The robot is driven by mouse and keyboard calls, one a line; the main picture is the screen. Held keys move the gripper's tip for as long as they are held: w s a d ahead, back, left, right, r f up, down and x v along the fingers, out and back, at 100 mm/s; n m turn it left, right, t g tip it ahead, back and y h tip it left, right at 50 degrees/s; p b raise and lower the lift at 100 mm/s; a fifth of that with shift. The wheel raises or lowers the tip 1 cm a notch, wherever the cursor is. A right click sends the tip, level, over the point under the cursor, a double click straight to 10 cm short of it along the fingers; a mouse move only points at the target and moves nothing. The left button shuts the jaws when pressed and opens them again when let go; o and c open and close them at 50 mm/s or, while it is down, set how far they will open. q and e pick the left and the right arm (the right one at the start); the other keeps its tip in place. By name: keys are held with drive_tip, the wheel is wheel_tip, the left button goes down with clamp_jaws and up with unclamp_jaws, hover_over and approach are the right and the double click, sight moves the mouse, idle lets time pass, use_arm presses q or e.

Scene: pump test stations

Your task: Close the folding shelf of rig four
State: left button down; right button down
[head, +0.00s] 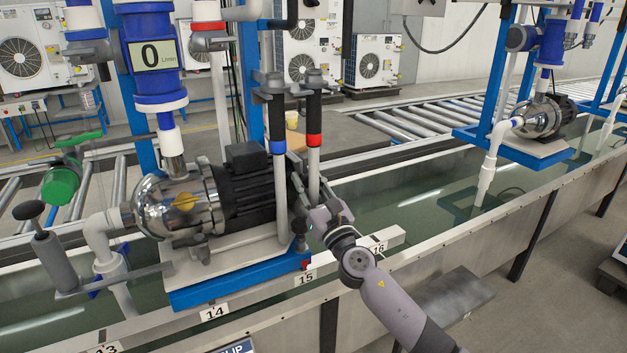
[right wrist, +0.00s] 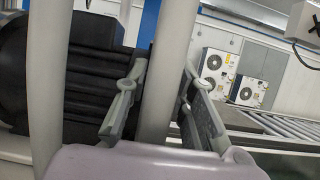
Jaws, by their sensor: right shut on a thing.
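A flat grey shelf panel (head: 455,302) sticks out from the front side of the long water tank, at the lower right of the head view. I cannot tell from any label which rig it belongs to. My right gripper (head: 313,192) is up at the pump rig, left of and above the panel and apart from it. Its fingers are shut on the lower part of the upright grey pipe with a red band (head: 314,140). In the right wrist view this pipe (right wrist: 156,95) stands between the two fingers. My left gripper is not in view.
A pump (head: 190,203) on a blue-edged base (head: 240,285) stands close left of my right gripper. A blue-banded pipe (head: 279,180) is right beside it. The tank rim (head: 460,232) runs to the far right, where another pump (head: 540,118) stands.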

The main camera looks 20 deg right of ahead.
drive_tip(key=shift+a+f, duration=0.1)
drive_tip(key=shift+a, duration=0.05)
drive_tip(key=c, duration=1.3)
unclamp_jaws()
drive_tip(key=shift+c, duration=0.2)
drive_tip(key=v, duration=1.2)
